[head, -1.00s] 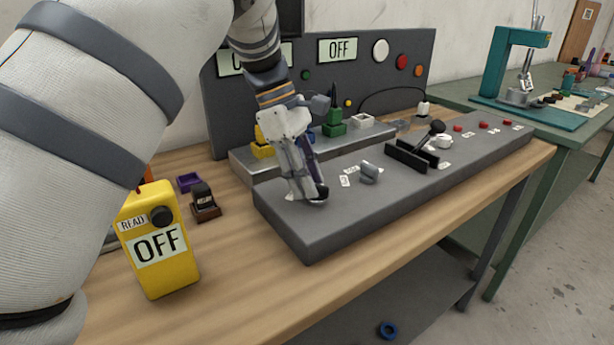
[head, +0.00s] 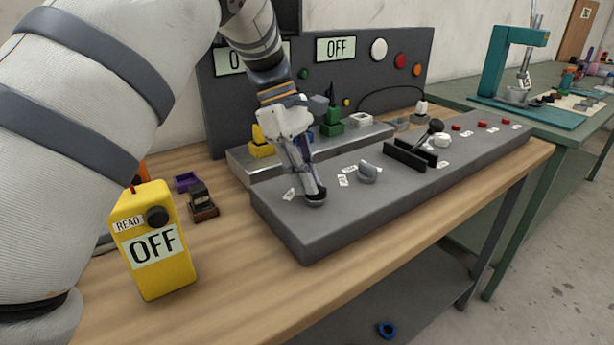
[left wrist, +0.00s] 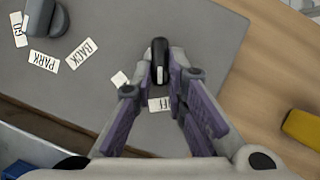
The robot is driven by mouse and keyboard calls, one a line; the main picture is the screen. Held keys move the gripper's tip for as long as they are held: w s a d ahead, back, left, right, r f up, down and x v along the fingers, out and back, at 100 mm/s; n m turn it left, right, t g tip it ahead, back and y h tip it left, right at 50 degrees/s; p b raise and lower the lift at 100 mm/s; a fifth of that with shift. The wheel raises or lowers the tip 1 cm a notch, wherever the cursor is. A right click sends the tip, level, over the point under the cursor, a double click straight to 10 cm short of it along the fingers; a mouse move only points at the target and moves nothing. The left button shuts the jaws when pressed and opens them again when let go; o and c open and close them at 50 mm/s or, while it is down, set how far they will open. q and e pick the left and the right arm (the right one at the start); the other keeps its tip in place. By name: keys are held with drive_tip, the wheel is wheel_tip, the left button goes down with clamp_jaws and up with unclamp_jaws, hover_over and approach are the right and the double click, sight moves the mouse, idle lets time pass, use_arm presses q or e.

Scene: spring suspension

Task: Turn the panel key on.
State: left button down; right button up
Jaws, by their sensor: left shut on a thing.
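The panel key is a black grip with a white line on a round grey base; it shows in the left wrist view (left wrist: 160,60) and low at the fingertips in the head view (head: 317,201). It sits near the left end of the grey sloped control panel (head: 300,236). My left gripper (head: 310,190) points down and is shut on the key; its purple-padded fingers flank the key in the left wrist view (left wrist: 162,76). A partly covered label ending in "FF" (left wrist: 159,104) lies by the fingers. My right gripper is not in view.
A grey knob (head: 368,172) and a black lever (head: 430,134) stand further right on the panel. A yellow box reading OFF (head: 155,245) stands at the left. The wooden table front (head: 250,290) is clear.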

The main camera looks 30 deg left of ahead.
use_arm(q)
drive_tip(key=m+g, duration=0.1)
drive_tip(key=m, duration=0.1)
drive_tip(key=w+m+g+b, duration=0.1)
drive_tip(key=m, duration=0.2)
drive_tip(key=shift+f, duration=0.15)
drive_tip(key=m, duration=0.1)
drive_tip(key=m+g+y+b, duration=0.1)
drive_tip(key=m, duration=0.3)
drive_tip(key=shift+w+d+y, duration=0.2)
drive_tip(key=shift+d+y, duration=0.1)
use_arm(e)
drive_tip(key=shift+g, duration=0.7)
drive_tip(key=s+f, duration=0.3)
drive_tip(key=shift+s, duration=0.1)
use_arm(q)
drive_tip(key=shift+m+g, duration=0.3)
drive_tip(key=shift+m, duration=0.1)
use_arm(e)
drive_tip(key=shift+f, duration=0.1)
use_arm(q)
drive_tip(key=c, duration=1.6)
unclamp_jaws()
